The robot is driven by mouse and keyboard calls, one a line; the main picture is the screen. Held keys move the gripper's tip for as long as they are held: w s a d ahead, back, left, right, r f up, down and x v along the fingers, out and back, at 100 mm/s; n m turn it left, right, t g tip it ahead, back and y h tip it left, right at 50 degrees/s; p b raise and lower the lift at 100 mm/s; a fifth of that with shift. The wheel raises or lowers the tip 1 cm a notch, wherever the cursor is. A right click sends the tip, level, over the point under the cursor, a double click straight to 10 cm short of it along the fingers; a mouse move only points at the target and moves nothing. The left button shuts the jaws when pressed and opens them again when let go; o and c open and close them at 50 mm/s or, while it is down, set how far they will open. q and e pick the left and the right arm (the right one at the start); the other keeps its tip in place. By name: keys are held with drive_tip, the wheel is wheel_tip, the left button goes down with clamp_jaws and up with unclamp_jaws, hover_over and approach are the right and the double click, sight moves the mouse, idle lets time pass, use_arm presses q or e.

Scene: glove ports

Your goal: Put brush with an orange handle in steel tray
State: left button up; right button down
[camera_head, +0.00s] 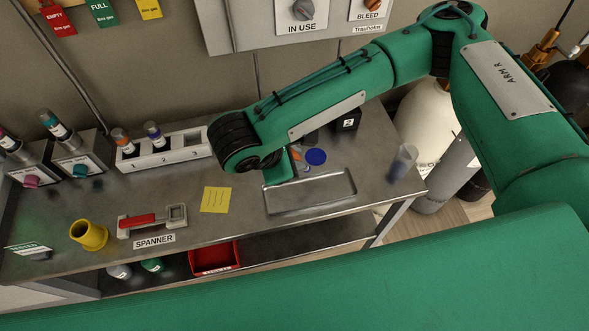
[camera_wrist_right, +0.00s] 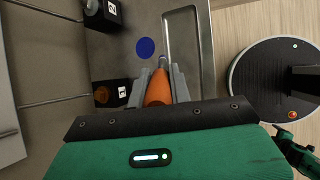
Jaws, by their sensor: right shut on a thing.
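My right gripper (camera_wrist_right: 163,82) is shut on the brush's orange handle (camera_wrist_right: 158,91), which lies between the two fingers in the right wrist view. The handle narrows to a greyish tip just beyond the fingertips. In the head view the gripper (camera_head: 288,172) is at the back left of the steel tray, largely hidden by my wrist. The steel tray (camera_head: 312,205) is a shallow, empty-looking rectangle on the bench. In the wrist view its rim (camera_wrist_right: 168,40) is right beside the brush tip; I cannot tell whether they touch.
A blue disc (camera_head: 316,157) lies behind the tray, near a black block (camera_head: 348,119) marked 2. A clear cup (camera_head: 402,163) stands at the bench's right end. A yellow note (camera_head: 215,199) and a red-handled spanner (camera_head: 137,220) lie left of the tray.

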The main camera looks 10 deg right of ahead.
wheel_tip(320, 180, down, 3)
drive_tip(key=shift+r, duration=0.15)
wheel_tip(320, 180, down, 4)
drive_tip(key=shift+f+p, duration=0.1)
drive_tip(key=shift+p, duration=0.55)
drive_tip(key=shift+f, duration=0.1)
